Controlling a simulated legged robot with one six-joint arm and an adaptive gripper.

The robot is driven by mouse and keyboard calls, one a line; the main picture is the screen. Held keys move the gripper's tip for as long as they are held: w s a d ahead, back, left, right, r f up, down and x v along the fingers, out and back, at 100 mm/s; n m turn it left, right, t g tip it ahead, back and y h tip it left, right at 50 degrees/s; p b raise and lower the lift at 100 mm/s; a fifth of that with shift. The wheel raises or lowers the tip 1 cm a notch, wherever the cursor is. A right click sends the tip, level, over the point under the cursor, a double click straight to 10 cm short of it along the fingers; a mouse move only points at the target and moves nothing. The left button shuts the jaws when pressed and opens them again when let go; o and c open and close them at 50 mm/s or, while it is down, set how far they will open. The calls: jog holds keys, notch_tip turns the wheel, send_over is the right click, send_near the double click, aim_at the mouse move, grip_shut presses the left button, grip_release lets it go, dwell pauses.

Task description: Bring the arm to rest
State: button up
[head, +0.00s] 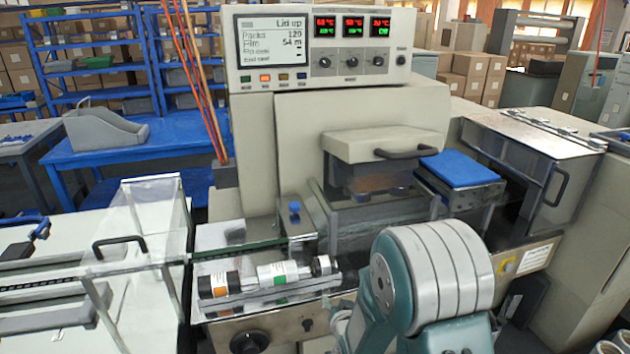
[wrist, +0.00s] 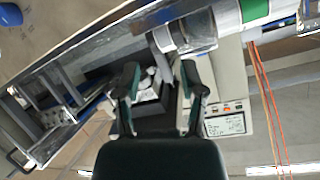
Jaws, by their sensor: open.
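My gripper (wrist: 157,85) shows in the wrist view with its two dark fingers spread apart. It is open, and I see nothing held between the fingers. In the head view my arm is bent in front of the wrapper (head: 350,105) at the lower middle right, and the gripper itself is hidden there. The wrapper's display (head: 283,42) reads "Lid up". It also shows upside down in the wrist view (wrist: 225,126).
Rolls with orange and green labels (head: 277,275) lie in a tray at the machine's front. A clear guard (head: 150,220) with a black handle stands left. A blue pad (head: 459,168) and a clear-fronted cover (head: 530,140) are right. Blue shelves (head: 90,65) stand behind.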

jog(key=s+d+r+n+g+h, duration=0.1)
jog(key=s+d+r+g, duration=0.15)
jog(key=s+r, duration=0.4)
jog(key=s+d+r+g+h, duration=0.1)
jog(key=s+d+r, duration=0.3)
jog(key=r, duration=0.5)
jog(key=s+d+r+g, duration=0.2)
jog(key=s+r, duration=0.1)
jog(key=s, duration=0.7)
jog(key=s+d+r+n+g, duration=0.1)
jog(key=s+d+r+g, duration=0.1)
jog(key=s, duration=0.7)
jog(key=shift+s+r+h, duration=0.3)
jog(key=shift+s+r, duration=0.05)
jog(key=shift+r, duration=0.35)
